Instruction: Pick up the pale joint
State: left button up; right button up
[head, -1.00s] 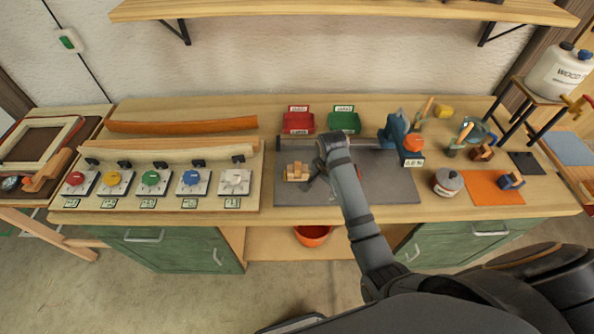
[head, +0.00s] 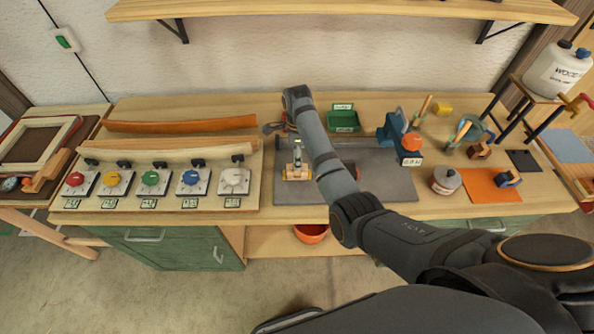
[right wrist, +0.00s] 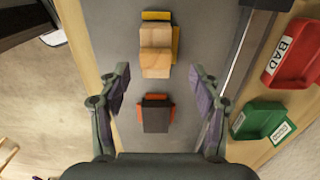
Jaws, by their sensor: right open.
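The pale joint (head: 297,174), a light wooden block, lies on the grey mat (head: 388,180) in the head view. It also shows at the top of the right wrist view (right wrist: 156,48), with yellow at its edges. My right gripper (head: 297,153) is open and empty, above the mat close to the pale joint. In the right wrist view its two fingers (right wrist: 162,88) stand wide apart, with the pale joint beyond their tips. A dark joint with orange edges (right wrist: 156,115) lies on the mat lower in that view. My left gripper is not in view.
A green bin (head: 344,121) stands behind the mat. The red bin (right wrist: 291,52) is mostly behind my arm in the head view. A row of coloured knobs (head: 150,180) lies left of the mat, a blue tool (head: 395,131) at its back right.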

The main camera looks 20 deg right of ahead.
jog(key=shift+f, duration=0.15)
jog(key=f, duration=0.1)
jog(key=f+p, duration=0.2)
jog(key=f, duration=0.1)
jog(key=shift+s+a, duration=0.15)
jog(key=shift+s, duration=0.15)
jog(key=shift+f, duration=0.45)
grip_shut()
jog(key=shift+r, duration=0.1)
